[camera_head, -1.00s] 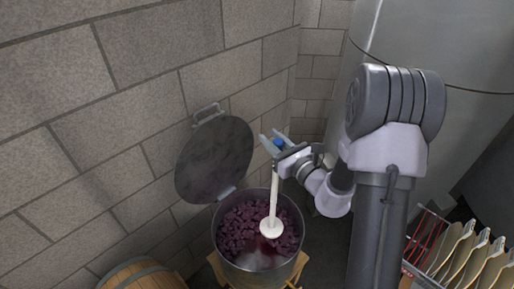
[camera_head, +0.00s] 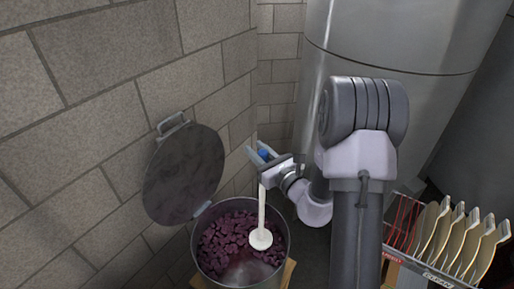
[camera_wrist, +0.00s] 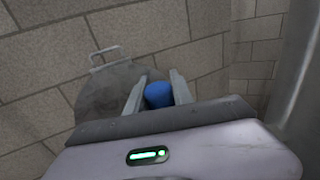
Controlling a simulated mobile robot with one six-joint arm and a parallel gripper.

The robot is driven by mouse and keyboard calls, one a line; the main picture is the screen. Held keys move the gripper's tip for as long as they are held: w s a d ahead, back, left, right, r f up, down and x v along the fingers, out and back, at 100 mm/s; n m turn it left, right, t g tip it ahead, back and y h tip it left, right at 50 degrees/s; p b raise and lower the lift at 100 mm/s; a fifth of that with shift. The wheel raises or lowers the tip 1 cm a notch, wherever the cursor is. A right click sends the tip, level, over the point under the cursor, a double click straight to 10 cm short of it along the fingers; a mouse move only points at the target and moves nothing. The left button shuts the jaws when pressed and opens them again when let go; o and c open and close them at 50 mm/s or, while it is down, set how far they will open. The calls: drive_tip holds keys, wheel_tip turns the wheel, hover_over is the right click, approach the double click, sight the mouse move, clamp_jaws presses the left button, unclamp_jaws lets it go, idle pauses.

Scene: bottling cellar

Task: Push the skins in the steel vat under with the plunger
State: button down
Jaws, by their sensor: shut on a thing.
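The steel vat (camera_head: 281,262) stands open at the lower middle of the head view. Its round lid (camera_head: 184,174) is tilted up against the wall behind it. Dark purple skins (camera_head: 216,245) lie in the vat, with a wetter, smoother patch toward the front. My gripper (camera_head: 262,152) is above the vat, shut on the plunger (camera_head: 262,208). The plunger's blue top shows between the fingers, also in the wrist view (camera_wrist: 158,95). Its white shaft hangs down to a white round disc over the skins. I cannot tell whether the disc touches them.
A block wall (camera_head: 90,110) runs behind and left of the vat. A large steel tank (camera_head: 410,40) stands at the back right. A rack (camera_head: 436,277) with several pale plates is at the lower right. A wooden stand (camera_head: 289,273) is under the vat.

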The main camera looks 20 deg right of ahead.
drive_tip(key=shift+f, duration=0.35)
wheel_tip(320, 180, down, 11)
drive_tip(key=b, duration=1)
drive_tip(key=shift+r, duration=0.15)
wheel_tip(320, 180, up, 12)
drive_tip(key=p, duration=1)
drive_tip(key=shift+s+r, duration=0.1)
